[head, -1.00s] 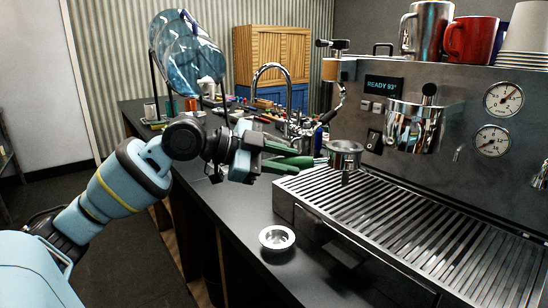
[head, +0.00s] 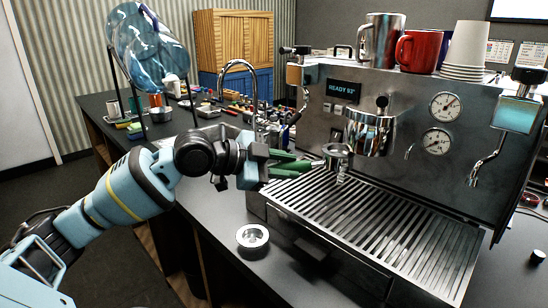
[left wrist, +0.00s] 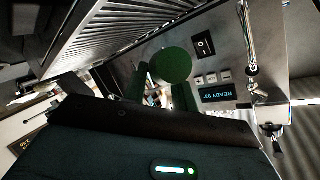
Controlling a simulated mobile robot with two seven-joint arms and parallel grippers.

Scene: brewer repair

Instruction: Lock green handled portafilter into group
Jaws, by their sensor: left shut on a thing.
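The portafilter (head: 338,152) has a round metal basket and a green handle. My left gripper (head: 283,165) is shut on the handle, and the basket points right, toward the machine. The handle's round green end (left wrist: 172,65) shows between the fingers in the left wrist view. The chrome group (head: 368,135) is on the front of the espresso machine. The basket is held upright above the drip tray's left end, left of the group and a little lower. Their edges nearly meet in the picture; I cannot tell if they touch. My right gripper is not in view.
The slatted drip tray (head: 375,225) spreads below the group. A tap (head: 238,80) rises behind my gripper. A steam wand (head: 487,160) hangs at the right. Mugs stand on the machine.

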